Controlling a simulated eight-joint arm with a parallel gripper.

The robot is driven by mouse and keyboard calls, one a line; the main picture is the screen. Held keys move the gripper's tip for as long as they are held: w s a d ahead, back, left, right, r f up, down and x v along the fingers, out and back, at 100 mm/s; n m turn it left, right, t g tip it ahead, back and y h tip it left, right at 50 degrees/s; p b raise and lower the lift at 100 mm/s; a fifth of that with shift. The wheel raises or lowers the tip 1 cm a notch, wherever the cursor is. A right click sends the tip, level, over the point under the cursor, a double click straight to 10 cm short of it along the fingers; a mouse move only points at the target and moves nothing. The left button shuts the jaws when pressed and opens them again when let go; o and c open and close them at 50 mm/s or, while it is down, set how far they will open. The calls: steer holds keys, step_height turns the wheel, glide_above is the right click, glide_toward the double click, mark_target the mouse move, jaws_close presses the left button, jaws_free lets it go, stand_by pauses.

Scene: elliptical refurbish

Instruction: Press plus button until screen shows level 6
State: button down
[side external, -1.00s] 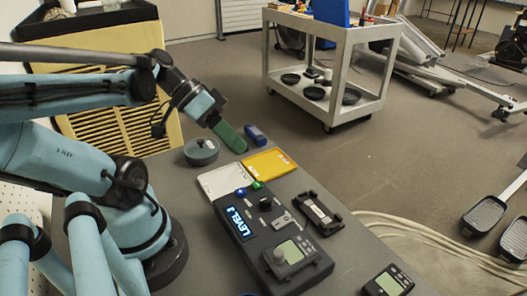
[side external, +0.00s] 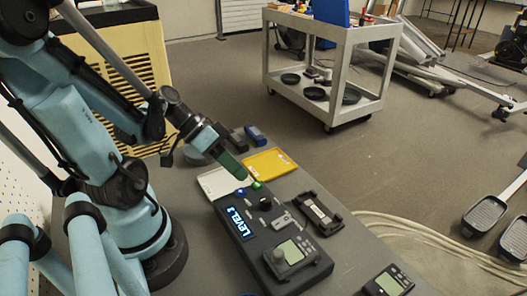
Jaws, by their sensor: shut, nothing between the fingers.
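A dark control panel (side external: 252,226) lies on the grey table. Its lit screen (side external: 238,222) reads "LEVEL" and a digit that looks like 3, though it is small. A green button (side external: 256,185) and a blue button (side external: 240,191) sit at the panel's far end. I cannot read a plus mark on either. My gripper (side external: 244,177) has green fingers, shut and empty, pointing down and to the right. Its tips are just up and left of the green button and close to it; I cannot tell whether they touch.
A handheld meter (side external: 388,282) lies at the front right. A grey knob and display unit (side external: 288,257) sits on the panel's near end.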

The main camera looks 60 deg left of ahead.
steer(key=shift+f, duration=0.8)
steer(key=shift+f, duration=0.1)
stand_by(1.6)
steer(key=shift+f, duration=0.35)
steer(key=shift+r, duration=0.2)
steer(key=shift+r, duration=0.25)
steer(key=shift+r, duration=0.1)
stand_by(0.4)
steer(key=shift+r, duration=2.4)
